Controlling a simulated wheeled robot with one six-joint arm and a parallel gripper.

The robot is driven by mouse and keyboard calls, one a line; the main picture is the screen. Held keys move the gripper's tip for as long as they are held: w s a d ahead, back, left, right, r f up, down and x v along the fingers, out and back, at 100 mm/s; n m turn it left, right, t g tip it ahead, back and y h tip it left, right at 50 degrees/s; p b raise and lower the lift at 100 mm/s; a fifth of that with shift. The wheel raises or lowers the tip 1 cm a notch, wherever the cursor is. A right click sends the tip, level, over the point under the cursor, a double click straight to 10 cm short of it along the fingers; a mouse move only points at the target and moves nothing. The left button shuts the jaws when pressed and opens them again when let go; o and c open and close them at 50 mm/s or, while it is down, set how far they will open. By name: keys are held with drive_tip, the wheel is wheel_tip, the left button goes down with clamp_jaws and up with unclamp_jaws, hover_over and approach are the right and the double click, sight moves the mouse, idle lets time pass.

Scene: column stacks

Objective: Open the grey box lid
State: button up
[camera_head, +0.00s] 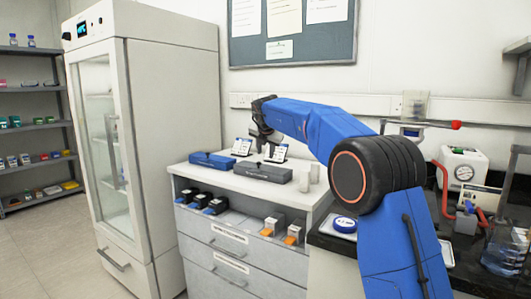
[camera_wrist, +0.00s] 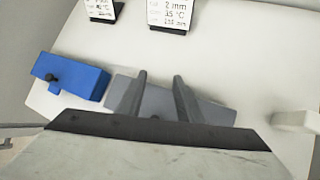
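The grey box (camera_head: 263,171) sits with its lid shut on the white cabinet top, right of the blue box. In the wrist view the grey box (camera_wrist: 210,108) lies beyond my gripper, partly hidden by its fingers. My gripper (camera_wrist: 159,76) is open, its two dark fingers apart with nothing seen between them but the box and counter behind. In the head view my gripper (camera_head: 262,143) points down above the counter near the grey box. I cannot tell whether the fingers touch the box.
The blue box (camera_head: 212,160) is just left of the grey box and also shows in the wrist view (camera_wrist: 72,76). Two label cards (camera_head: 277,153) stand behind the boxes. A tall white fridge (camera_head: 150,130) is at left.

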drive_tip(key=v, duration=1.7)
drive_tip(key=shift+s, duration=0.15)
drive_tip(key=shift+r, duration=0.15)
